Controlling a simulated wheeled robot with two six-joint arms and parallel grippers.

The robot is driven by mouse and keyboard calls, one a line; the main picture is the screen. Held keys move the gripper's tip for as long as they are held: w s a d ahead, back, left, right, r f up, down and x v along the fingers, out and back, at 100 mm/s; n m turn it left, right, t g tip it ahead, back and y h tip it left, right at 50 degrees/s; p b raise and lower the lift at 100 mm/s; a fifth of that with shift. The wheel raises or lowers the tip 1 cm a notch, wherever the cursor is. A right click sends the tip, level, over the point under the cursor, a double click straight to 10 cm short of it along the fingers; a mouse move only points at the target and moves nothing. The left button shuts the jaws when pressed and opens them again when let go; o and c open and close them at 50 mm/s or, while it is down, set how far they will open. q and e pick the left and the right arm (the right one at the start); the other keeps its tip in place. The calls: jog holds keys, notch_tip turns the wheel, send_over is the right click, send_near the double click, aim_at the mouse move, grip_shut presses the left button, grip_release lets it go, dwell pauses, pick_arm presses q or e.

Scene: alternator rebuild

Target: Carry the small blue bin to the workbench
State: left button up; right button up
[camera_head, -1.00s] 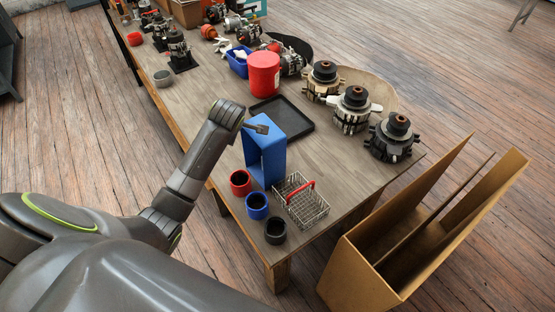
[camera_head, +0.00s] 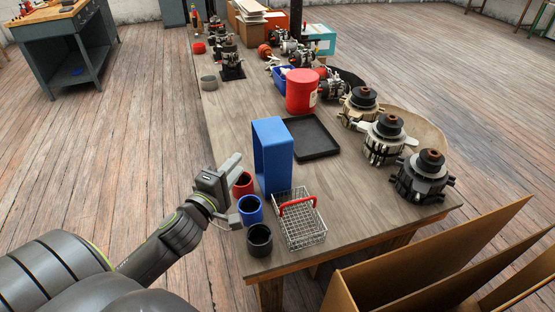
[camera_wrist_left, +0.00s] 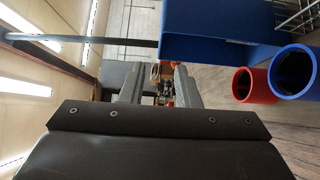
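A tall blue open-sided bin (camera_head: 272,158) stands on edge on the wooden table (camera_head: 240,105), behind the wire basket. A smaller blue bin (camera_head: 283,80) with white items in it sits farther back, beside the red canister; I cannot tell which one the task means. My left gripper (camera_head: 232,192) is at the table's left edge by the red and blue cups, left of the tall bin. In the left wrist view its fingers (camera_wrist_left: 158,85) are apart with nothing between them, and the tall bin (camera_wrist_left: 220,45) shows above right. My right gripper is out of view.
A red cup (camera_head: 243,184), blue cup (camera_head: 250,210) and black cup (camera_head: 259,239) stand beside the wire basket (camera_head: 302,228). A black tray (camera_head: 312,137) and several alternators lie beyond. A grey workbench (camera_head: 65,25) stands far left across open floor. A cardboard box (camera_head: 400,285) is front right.

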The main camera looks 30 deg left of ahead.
pick_arm(q)
jog(key=p, duration=0.2)
send_near(264, 134)
jog(key=w, duration=0.5)
jog(key=shift+w+a+p, duration=0.2)
jog(key=shift+w+p, duration=0.5)
jog(key=shift+w, duration=0.35)
jog(key=shift+w+a+p, duration=0.25)
jog(key=shift+w+p, duration=0.45)
jog(key=shift+w, duration=0.75)
grip_shut()
